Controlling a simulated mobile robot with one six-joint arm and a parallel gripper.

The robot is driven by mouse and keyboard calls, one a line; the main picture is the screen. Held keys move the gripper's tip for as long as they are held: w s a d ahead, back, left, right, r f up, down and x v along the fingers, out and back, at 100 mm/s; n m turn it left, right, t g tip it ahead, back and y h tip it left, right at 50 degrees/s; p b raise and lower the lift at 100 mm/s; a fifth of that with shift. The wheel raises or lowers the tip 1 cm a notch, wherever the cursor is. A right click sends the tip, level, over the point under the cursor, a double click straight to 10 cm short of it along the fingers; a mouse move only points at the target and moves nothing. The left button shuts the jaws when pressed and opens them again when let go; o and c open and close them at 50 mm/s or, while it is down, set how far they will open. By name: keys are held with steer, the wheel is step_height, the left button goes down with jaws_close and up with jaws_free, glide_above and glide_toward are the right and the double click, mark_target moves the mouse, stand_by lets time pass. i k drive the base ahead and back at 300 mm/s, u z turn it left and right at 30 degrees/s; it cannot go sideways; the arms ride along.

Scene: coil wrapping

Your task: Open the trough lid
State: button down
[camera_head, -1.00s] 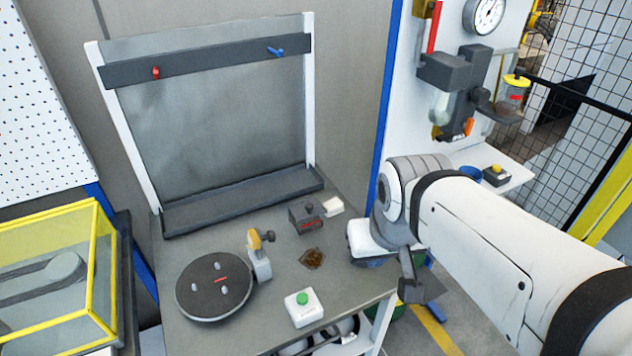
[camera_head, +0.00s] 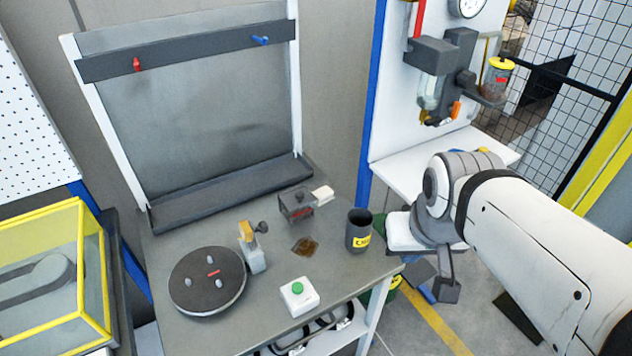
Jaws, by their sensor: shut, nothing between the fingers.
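A small dark grey box (camera_head: 296,207) with a knob on top and red lettering stands on the bench; it looks like the trough, with its lid down. A white block (camera_head: 322,193) sits at its right side. My gripper (camera_head: 437,284) points down past the bench's right edge, to the right of the box and well apart from it. It is shut and empty; its fingertips are partly hidden by my own wrist.
A dark cup with a yellow label (camera_head: 359,231) stands near the bench's right edge, between box and gripper. A round turntable (camera_head: 207,280), a yellow-topped clamp (camera_head: 254,252), a brown patch (camera_head: 305,246) and a green-button box (camera_head: 299,296) occupy the bench (camera_head: 335,268).

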mark_target(292, 200)
steer(key=z, duration=0.05)
steer(key=k, duration=0.85)
steer(key=u, duration=0.4)
steer(key=i, duration=1)
steer(key=u, duration=0.05)
